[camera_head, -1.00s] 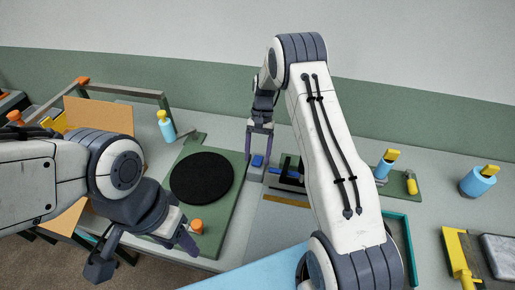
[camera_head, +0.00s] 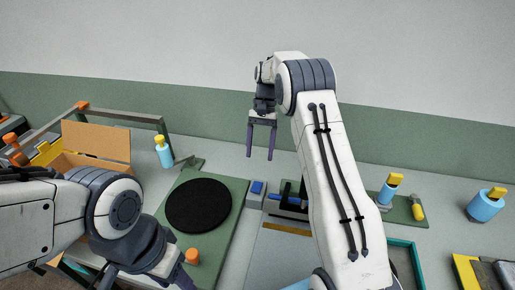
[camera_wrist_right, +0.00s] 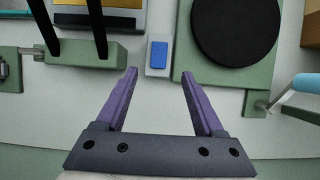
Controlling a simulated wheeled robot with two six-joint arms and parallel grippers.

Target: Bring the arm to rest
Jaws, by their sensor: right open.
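My right gripper (camera_head: 261,155) is open and empty, raised above the back of the table with its fingers pointing down. In the right wrist view its two purple fingers (camera_wrist_right: 158,100) stand apart with nothing between them. A small block with a blue top (camera_wrist_right: 158,55) lies beyond the fingertips, and it also shows in the head view (camera_head: 257,188) below the gripper. My left gripper (camera_head: 180,278) is at the bottom left, partly cut off by the frame edge beside an orange knob; its jaws cannot be made out.
A black disc (camera_head: 198,205) sits on a green board (camera_head: 220,245). A cardboard box (camera_head: 97,142) stands at the left. Blue bottles with yellow tops (camera_head: 164,152) (camera_head: 486,204) stand on the table. A dark fixture (camera_head: 290,199) is right of the block.

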